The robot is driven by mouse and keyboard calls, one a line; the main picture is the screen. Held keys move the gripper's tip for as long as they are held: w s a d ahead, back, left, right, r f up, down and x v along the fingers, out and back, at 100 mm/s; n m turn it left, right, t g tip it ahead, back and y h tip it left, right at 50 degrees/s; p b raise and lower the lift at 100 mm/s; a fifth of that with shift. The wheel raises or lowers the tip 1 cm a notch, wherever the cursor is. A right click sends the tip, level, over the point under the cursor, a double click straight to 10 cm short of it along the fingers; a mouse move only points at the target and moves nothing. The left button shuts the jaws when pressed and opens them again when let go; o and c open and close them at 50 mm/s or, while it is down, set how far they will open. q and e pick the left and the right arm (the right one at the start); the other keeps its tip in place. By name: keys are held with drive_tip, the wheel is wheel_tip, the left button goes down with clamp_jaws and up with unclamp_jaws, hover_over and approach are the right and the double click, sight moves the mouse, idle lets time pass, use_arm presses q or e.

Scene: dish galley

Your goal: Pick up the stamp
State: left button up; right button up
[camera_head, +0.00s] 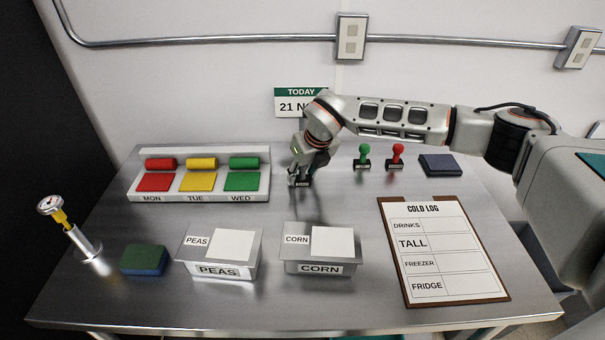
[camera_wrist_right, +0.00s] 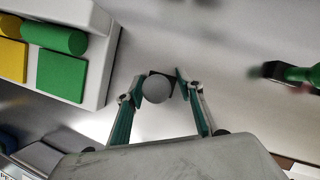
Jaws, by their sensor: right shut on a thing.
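My right gripper (camera_head: 300,172) reaches down at the back middle of the table and is shut on a stamp. The stamp's dark base with a pale label (camera_head: 299,183) shows just below the fingers. In the right wrist view the stamp's round grey knob (camera_wrist_right: 156,89) sits between the two fingertips (camera_wrist_right: 155,84). I cannot tell whether its base touches the table. A green stamp (camera_head: 364,154) and a red stamp (camera_head: 397,154) stand upright to the right; the green one also shows in the wrist view (camera_wrist_right: 294,75). My left gripper is not in view.
A white MON/TUE/WED tray (camera_head: 262,195) with coloured rolls and squares is left of the gripper. A dark pad (camera_head: 440,164) lies at right. PEAS (camera_head: 222,271) and CORN (camera_head: 320,268) boxes, a sponge (camera_head: 144,260), a thermometer (camera_head: 70,225) and a COLD LOG clipboard (camera_head: 408,285) stand forward.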

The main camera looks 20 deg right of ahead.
wheel_tip(320, 180, up, 20)
drive_tip(key=b, duration=0.1)
idle(0.6)
drive_tip(key=shift+o, duration=1.1)
